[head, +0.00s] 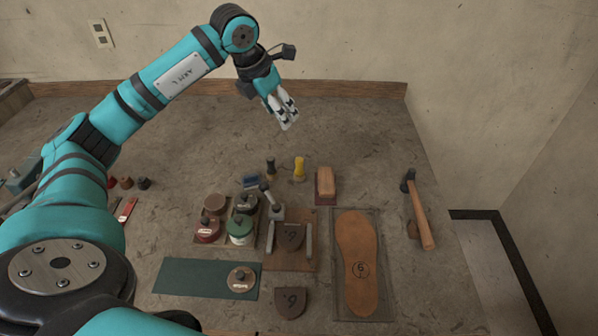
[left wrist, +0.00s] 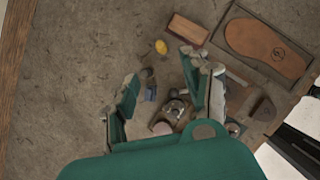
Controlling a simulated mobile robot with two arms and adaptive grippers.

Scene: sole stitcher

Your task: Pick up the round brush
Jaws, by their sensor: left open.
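My left gripper (head: 286,118) is open and empty, raised over the far part of the bench. In the left wrist view its two fingers (left wrist: 160,92) are spread wide, with bench items below and between them. A small upright dark-topped tool (head: 270,168) and a yellow upright piece (head: 299,168) stand side by side at the back of the tool group. I cannot tell for sure which is the round brush. In the left wrist view the yellow piece (left wrist: 161,47) lies beyond the fingertips. My right gripper is not in view.
A brown block brush (head: 326,182) stands to the right, near a sole board (head: 359,262) and a hammer (head: 421,212). Lidded pots, such as a green one (head: 240,231), crowd the left. A blue item (head: 251,181) lies nearby. The back of the bench is clear.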

